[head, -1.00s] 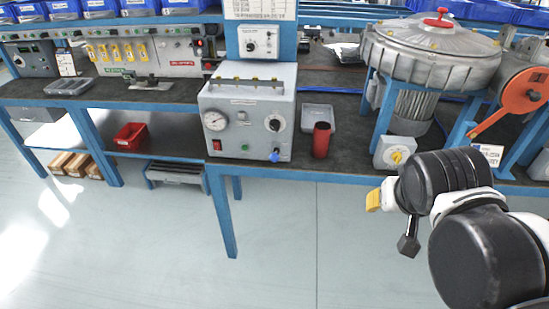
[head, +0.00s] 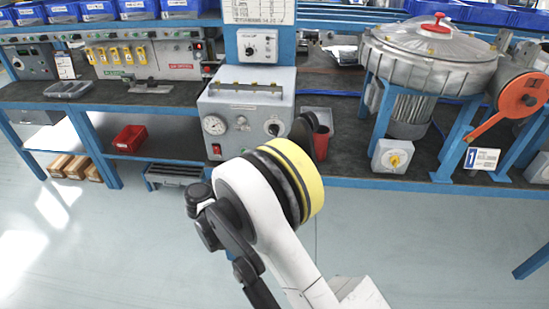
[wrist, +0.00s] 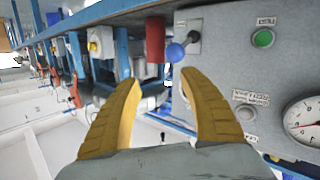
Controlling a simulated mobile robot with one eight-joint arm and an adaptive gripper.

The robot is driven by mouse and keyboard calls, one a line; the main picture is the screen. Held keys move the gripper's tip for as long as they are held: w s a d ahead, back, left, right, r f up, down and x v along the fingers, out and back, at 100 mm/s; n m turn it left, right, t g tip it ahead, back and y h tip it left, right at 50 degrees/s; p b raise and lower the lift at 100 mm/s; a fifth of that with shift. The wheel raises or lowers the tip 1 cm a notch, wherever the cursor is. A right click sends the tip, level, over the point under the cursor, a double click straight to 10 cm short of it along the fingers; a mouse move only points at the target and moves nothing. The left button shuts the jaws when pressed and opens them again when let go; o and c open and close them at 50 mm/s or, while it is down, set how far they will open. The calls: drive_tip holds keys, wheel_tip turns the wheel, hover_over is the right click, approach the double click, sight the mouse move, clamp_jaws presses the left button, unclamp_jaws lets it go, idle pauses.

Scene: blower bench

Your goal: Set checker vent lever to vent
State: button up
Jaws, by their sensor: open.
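The checker is a grey box (head: 246,98) with a round gauge (head: 214,125), standing on the bench in the head view. Its front panel (wrist: 260,75) fills the right of the wrist view. The vent lever has a blue ball knob (wrist: 175,53) and a dark pivot on a pale plate (wrist: 192,38). My gripper (wrist: 160,82) is open and empty, its two yellow fingers pointing towards the panel's edge. The blue knob appears just beyond the fingertips, nearer the right finger; contact is not visible. In the head view my arm hides the lever and the gripper.
A red cylinder (wrist: 155,40) stands close beside the lever; it is partly hidden in the head view (head: 321,142). A green button (wrist: 263,38) is on the panel. A large blower (head: 430,55) and a yellow-knob switch box (head: 392,158) are to the right.

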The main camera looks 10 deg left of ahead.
drive_tip(key=s+a+f+m+t, duration=0.1)
drive_tip(key=s+a+f+t, duration=0.15)
drive_tip(key=a+f, duration=0.2)
drive_tip(key=shift+g+h, duration=0.3)
drive_tip(key=shift+g, duration=0.05)
drive_tip(key=b+x, duration=0.3)
drive_tip(key=x, duration=0.6)
drive_tip(key=shift+w+d, duration=0.15)
drive_tip(key=shift+w, duration=0.05)
drive_tip(key=shift+w+d+r, duration=0.15)
drive_tip(key=shift+w+d, duration=0.1)
drive_tip(key=shift+w, duration=0.15)
drive_tip(key=shift+c, duration=0.2)
clamp_jaws()
